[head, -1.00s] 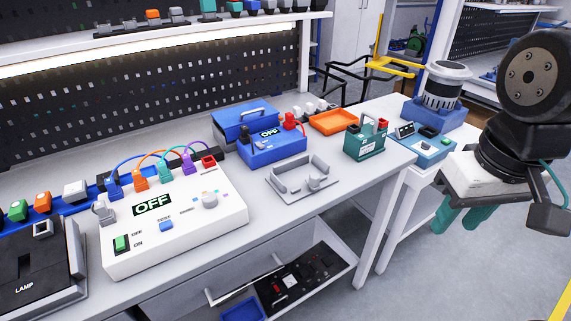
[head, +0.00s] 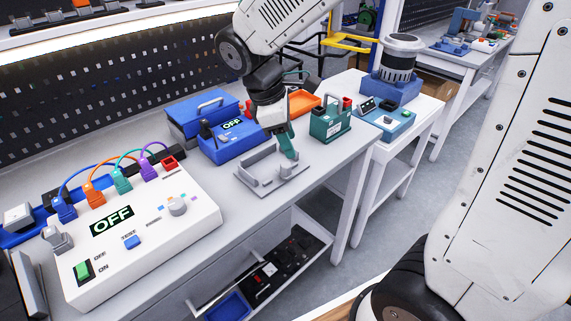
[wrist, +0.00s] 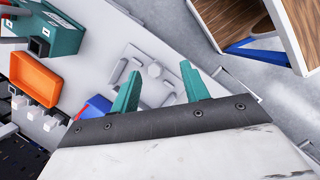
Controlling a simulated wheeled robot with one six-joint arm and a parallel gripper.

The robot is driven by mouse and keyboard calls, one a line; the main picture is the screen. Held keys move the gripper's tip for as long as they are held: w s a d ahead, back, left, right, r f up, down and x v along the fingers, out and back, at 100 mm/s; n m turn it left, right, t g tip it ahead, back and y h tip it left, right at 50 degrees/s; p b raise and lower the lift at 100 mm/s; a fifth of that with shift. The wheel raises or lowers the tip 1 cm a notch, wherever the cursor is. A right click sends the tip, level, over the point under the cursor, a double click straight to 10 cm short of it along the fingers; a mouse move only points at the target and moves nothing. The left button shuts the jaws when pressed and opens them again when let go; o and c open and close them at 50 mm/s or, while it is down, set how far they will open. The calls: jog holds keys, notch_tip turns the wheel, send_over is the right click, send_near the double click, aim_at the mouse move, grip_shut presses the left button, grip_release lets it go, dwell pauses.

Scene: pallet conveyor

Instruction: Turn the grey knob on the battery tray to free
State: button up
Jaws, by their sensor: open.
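The grey battery tray (head: 262,181) lies near the front edge of the white workbench. It also shows in the wrist view (wrist: 122,70). Its grey knob (wrist: 155,70) is round and appears between my fingertips in the wrist view. Which setting the knob points to is too small to read. My gripper (head: 288,150) has teal fingers pointing down over the right part of the tray. In the wrist view my gripper (wrist: 160,72) is open and empty, its fingers on either side of the knob in the picture. I cannot tell how far above the knob they are.
The green battery (head: 330,122) with a handle stands right of the tray. A blue unit with an OFF display (head: 230,140) stands behind it. An orange bin (head: 303,105) is farther back. A white control box (head: 150,225) sits to the left. No loose item shows in the tray.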

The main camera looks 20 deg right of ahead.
aim_at(286, 164)
jog(key=w+f+n, duration=0.1)
jog(key=f, duration=0.2)
jog(key=f+n, duration=0.1)
jog(key=f, duration=0.3)
jog(key=w+d+f, duration=0.1)
jog(key=f, duration=0.2)
jog(key=shift+w+f+n+h, duration=0.2)
jog(key=shift+w+n+h, duration=0.1)
jog(key=shift+w+n, duration=0.1)
jog(key=c, duration=1)
